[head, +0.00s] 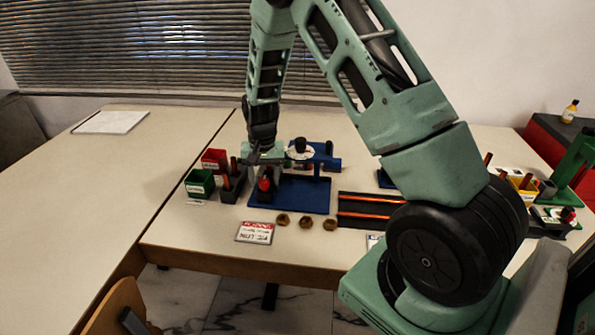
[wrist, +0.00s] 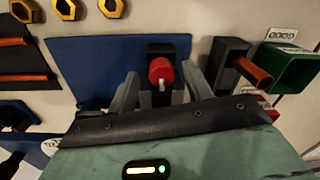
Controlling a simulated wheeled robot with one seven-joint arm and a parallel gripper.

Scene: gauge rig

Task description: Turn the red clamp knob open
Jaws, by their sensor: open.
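The red clamp knob (wrist: 161,70) has a pale line on its face and sits on a black block at the edge of the blue base plate (wrist: 90,65). In the head view the red knob (head: 264,184) shows just below my gripper (head: 264,168), at the left end of the blue rig (head: 305,203). In the wrist view my gripper (wrist: 160,78) is open, with one grey finger on each side of the knob. A gap shows between the knob and each finger. The fingers' exact height against the knob is hard to tell.
A green bin (head: 199,183), a red bin (head: 214,160) and a dark holder with an orange-brown rod (wrist: 253,73) stand close beside the rig. Several brass nuts (head: 306,223) and a label card (head: 255,232) lie in front.

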